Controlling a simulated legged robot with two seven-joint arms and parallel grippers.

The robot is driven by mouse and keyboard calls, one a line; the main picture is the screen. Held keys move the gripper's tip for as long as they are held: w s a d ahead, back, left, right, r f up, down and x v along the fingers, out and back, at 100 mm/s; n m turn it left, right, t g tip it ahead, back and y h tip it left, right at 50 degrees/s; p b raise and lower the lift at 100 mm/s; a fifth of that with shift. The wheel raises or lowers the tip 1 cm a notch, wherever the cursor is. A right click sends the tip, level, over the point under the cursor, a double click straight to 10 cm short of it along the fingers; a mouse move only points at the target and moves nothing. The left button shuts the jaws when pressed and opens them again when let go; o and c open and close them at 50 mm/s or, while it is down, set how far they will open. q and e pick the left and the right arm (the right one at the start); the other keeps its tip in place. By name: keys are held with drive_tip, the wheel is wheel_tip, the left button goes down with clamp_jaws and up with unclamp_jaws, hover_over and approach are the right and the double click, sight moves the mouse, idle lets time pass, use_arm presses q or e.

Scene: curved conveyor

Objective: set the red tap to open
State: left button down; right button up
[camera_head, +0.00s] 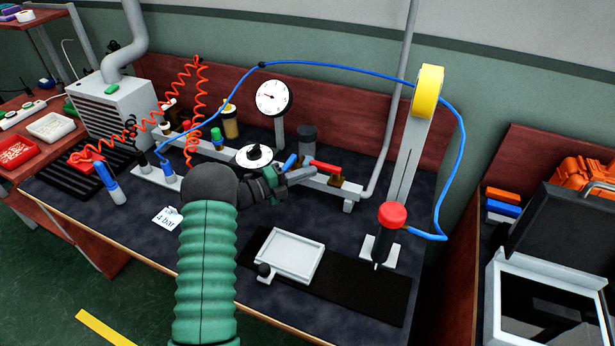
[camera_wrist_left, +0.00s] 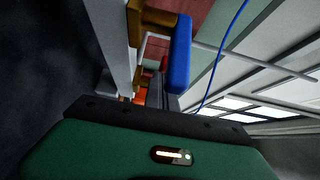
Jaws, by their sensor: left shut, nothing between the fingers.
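The red tap is a red lever (camera_head: 325,166) on a brass body (camera_head: 337,181) near the right end of a grey pipe rail on the bench. In the head view the lever lies roughly along the rail. A blue lever (camera_head: 290,162) stands just to its left, turned across the rail. My left gripper (camera_head: 308,173) is shut and empty, its tips close to the red lever's left end; I cannot tell whether they touch. In the left wrist view the blue lever (camera_wrist_left: 181,52) is large, and a bit of red (camera_wrist_left: 163,63) shows behind the finger tips (camera_wrist_left: 163,90). My right gripper is out of view.
A dial gauge (camera_head: 272,97) and a white round dial with a black knob (camera_head: 254,155) stand behind my arm. A grey stand with a red knob (camera_head: 392,214) and a blue hose is on the right. A white tray (camera_head: 290,254) lies in front.

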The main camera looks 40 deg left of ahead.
use_arm(q)
drive_tip(key=shift+w+a+r, duration=0.1)
drive_tip(key=shift+r, duration=0.05)
drive_tip(key=shift+a, duration=0.1)
drive_tip(key=v, duration=1.7)
drive_tip(key=shift+f, duration=0.25)
